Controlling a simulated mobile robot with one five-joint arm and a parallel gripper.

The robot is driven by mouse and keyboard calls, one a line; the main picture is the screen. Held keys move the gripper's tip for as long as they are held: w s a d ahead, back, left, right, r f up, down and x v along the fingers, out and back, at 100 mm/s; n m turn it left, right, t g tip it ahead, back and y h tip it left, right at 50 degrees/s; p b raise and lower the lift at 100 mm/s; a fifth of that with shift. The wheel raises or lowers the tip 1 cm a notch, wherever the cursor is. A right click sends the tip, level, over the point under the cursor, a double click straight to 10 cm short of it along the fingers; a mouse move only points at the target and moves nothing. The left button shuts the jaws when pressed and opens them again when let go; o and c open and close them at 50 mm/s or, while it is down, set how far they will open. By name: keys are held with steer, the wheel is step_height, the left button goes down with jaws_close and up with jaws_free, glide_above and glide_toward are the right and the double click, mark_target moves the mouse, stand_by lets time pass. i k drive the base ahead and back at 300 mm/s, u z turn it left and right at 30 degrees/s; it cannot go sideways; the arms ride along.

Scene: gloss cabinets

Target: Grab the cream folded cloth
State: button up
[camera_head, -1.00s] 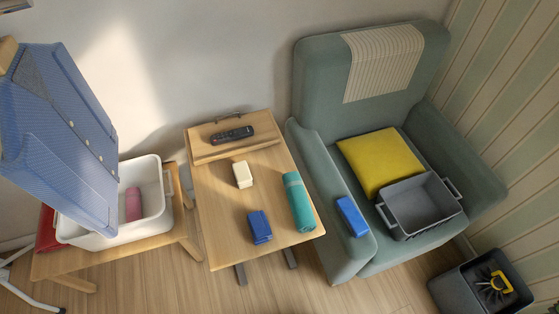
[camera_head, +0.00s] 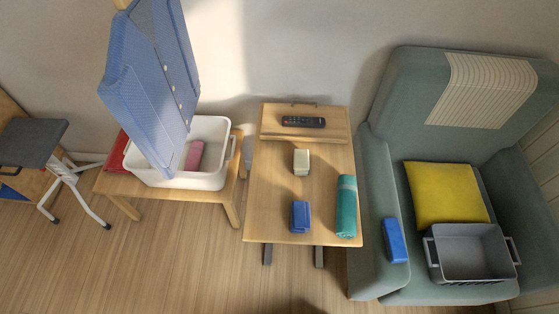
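The cream folded cloth (camera_head: 301,162) is a small block-shaped bundle near the middle of the wooden side table (camera_head: 268,205). A blue folded cloth (camera_head: 300,216) lies in front of it, and a teal rolled towel (camera_head: 346,207) lies to its right, both apart from it. My gripper is not in view.
A black remote (camera_head: 303,122) lies on the table's raised back ledge. A green armchair (camera_head: 377,180) stands right, with a yellow cushion (camera_head: 445,192), a grey basket (camera_head: 470,254) and a blue item (camera_head: 395,240). A white tub (camera_head: 215,180) stands left. Floor in front is clear.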

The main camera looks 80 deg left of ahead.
mark_target(302, 156)
steer(key=z, duration=0.6)
steer(key=k, duration=0.15)
steer(key=u, duration=3.8)
steer(key=k, duration=0.15)
steer(key=u, duration=1.4)
steer(key=k, duration=0.5)
steer(key=z, duration=0.4)
steer(key=i, duration=0.6)
